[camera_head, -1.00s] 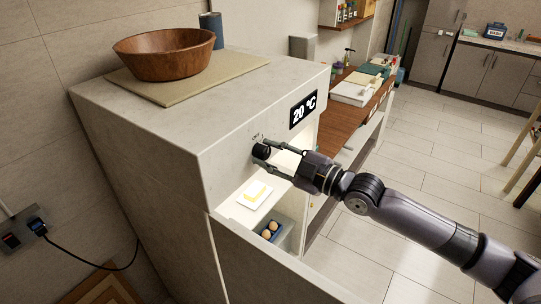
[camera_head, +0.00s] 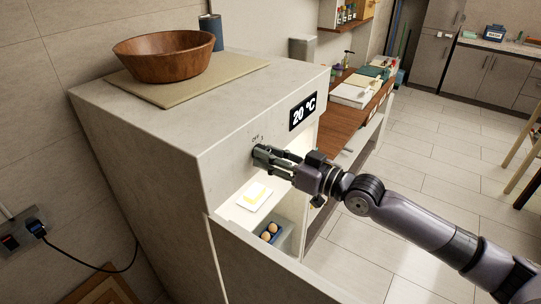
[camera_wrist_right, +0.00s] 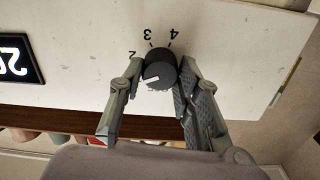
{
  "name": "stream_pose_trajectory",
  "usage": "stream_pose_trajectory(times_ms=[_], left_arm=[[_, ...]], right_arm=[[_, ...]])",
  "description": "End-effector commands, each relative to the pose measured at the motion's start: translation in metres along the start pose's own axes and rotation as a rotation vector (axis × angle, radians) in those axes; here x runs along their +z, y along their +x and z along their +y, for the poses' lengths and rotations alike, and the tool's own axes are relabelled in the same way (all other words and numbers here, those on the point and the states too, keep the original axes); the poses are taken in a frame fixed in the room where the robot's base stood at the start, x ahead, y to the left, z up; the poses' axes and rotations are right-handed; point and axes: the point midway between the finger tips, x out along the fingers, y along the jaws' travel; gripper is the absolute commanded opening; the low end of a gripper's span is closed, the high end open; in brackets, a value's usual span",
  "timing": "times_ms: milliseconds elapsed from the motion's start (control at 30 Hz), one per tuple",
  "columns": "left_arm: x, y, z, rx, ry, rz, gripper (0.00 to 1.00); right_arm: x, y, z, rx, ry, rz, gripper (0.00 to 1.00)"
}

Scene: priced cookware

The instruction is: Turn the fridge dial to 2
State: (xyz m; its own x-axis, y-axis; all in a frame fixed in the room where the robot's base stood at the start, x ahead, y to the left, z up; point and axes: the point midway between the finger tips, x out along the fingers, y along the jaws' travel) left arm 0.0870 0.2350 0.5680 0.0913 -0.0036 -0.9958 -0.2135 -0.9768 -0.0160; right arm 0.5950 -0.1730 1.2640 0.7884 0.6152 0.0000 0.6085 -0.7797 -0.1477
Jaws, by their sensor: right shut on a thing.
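The fridge (camera_head: 240,92) is a pale box with its door (camera_head: 262,262) open and the inside lit. Its black display (camera_head: 303,110) reads 20 °C. The dark round dial (camera_wrist_right: 159,69) is on the front panel. In the right wrist view, marks 2, 3 and 4 show around it; its white pointer line aims to the left side, past the 2 and away from the 3. My right gripper (camera_head: 262,156) is shut on the dial, one finger on each side, and mostly hides it in the head view. My left gripper is not in view.
A wooden bowl (camera_head: 165,55) stands on a mat (camera_head: 190,88) on top of the fridge, with a dark blue cylinder (camera_head: 211,30) behind. Butter on a white plate (camera_head: 262,204) and eggs (camera_head: 269,231) sit inside. A wooden counter (camera_head: 345,122) stands beyond. Floor at right is open.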

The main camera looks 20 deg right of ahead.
Motion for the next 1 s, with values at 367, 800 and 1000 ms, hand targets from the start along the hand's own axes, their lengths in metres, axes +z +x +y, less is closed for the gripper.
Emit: stream_pose_trajectory(times_ms=[367, 800, 1000], left_arm=[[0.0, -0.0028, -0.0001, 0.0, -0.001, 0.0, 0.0], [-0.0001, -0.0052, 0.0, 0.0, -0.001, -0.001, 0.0], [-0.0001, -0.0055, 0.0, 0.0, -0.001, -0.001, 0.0]], right_arm=[[0.0007, -0.0001, 0.001, 0.001, 0.34, -0.001, 0.03], [0.0011, -0.0001, 0.0017, 0.002, 0.575, -0.002, 0.03], [0.001, -0.0001, 0.0018, 0.001, 0.61, -0.001, 0.03]])
